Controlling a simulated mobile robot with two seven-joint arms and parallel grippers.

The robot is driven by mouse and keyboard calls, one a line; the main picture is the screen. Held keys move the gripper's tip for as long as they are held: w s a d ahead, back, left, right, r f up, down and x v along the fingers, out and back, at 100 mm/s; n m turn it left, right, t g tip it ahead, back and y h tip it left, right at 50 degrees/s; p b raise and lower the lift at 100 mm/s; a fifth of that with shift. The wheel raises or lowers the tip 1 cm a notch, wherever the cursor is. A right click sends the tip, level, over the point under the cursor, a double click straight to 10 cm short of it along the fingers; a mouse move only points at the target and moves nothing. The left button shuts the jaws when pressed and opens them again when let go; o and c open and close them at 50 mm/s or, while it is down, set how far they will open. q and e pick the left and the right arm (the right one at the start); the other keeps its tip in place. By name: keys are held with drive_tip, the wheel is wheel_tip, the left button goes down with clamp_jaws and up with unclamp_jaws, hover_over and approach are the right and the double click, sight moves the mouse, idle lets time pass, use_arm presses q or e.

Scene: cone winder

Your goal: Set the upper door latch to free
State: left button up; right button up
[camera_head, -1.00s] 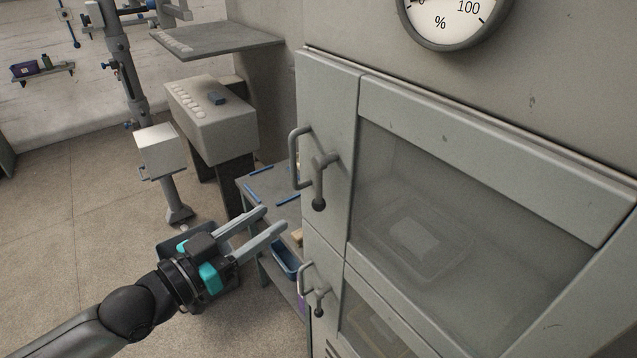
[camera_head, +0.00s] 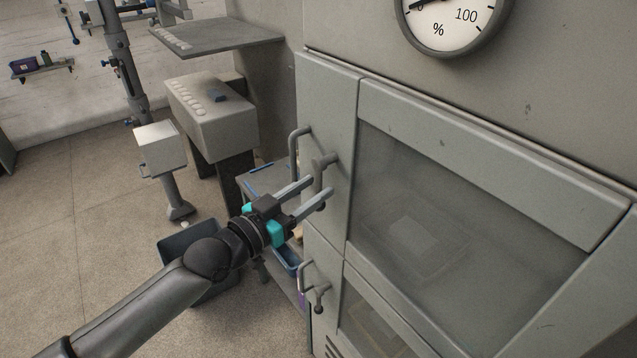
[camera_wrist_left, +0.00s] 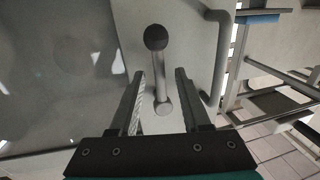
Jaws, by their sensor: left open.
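The upper door latch (camera_head: 325,160) is a grey lever on the upper door, its arm hanging down from the pivot. My left gripper (camera_head: 318,187) is open at the latch. In the left wrist view, the latch lever (camera_wrist_left: 160,88) lies between the two open fingers of my gripper (camera_wrist_left: 160,74), with a gap on each side, and the black ball (camera_wrist_left: 156,37) lies beyond the fingertips. My right gripper is not in view.
A fixed bar handle (camera_head: 294,152) stands beside the latch on its left. A lower door with its own latch (camera_head: 318,296) is below. A shelf cart (camera_head: 262,182) and a dark bin (camera_head: 178,250) stand left of the cabinet, near my arm.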

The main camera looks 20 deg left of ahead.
use_arm(q)
drive_tip(key=shift+x, duration=1.05)
clamp_jaws()
idle(0.8)
